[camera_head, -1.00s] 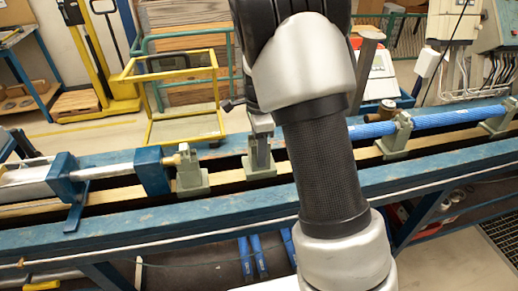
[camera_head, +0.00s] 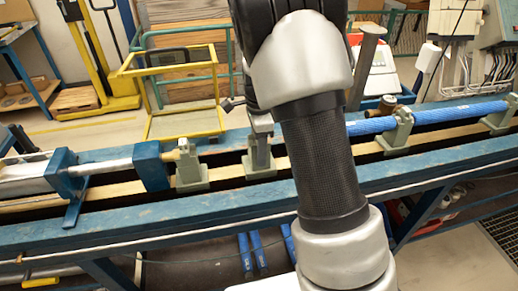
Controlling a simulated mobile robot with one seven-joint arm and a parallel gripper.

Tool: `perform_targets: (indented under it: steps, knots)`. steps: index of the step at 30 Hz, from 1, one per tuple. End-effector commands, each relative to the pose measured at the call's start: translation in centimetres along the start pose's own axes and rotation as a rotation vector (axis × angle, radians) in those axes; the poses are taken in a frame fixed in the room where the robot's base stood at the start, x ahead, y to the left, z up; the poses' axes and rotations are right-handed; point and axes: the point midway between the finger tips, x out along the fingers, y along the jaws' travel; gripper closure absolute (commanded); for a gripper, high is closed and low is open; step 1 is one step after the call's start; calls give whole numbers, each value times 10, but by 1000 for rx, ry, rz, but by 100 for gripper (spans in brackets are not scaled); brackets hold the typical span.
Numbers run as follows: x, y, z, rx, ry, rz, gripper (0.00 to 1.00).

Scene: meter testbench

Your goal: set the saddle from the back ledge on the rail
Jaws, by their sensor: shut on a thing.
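My gripper (camera_head: 260,122) is small in view and partly covered by my own arm. It is shut on a grey-green saddle (camera_head: 260,165), holding it by its upright part. The saddle stands upright, with its base at the rail (camera_head: 226,172) in the middle of the bench. I cannot tell whether the base rests fully on the rail or hangs just above it. The back ledge (camera_head: 215,143) runs behind the rail, and my arm hides part of it.
Another saddle (camera_head: 190,168) stands close on the left, beside a blue clamp (camera_head: 152,166). On the right, a saddle (camera_head: 396,133) supports a blue pipe (camera_head: 450,114), with a brass fitting (camera_head: 387,104) behind it. A yellow-framed trolley (camera_head: 183,95) stands behind the bench.

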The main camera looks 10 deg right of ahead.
Motion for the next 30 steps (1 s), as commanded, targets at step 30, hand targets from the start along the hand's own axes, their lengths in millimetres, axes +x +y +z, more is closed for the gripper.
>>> perform_targets:
  steps: [30]
  knots:
    - [5,-1,0,0,0,-3,100]
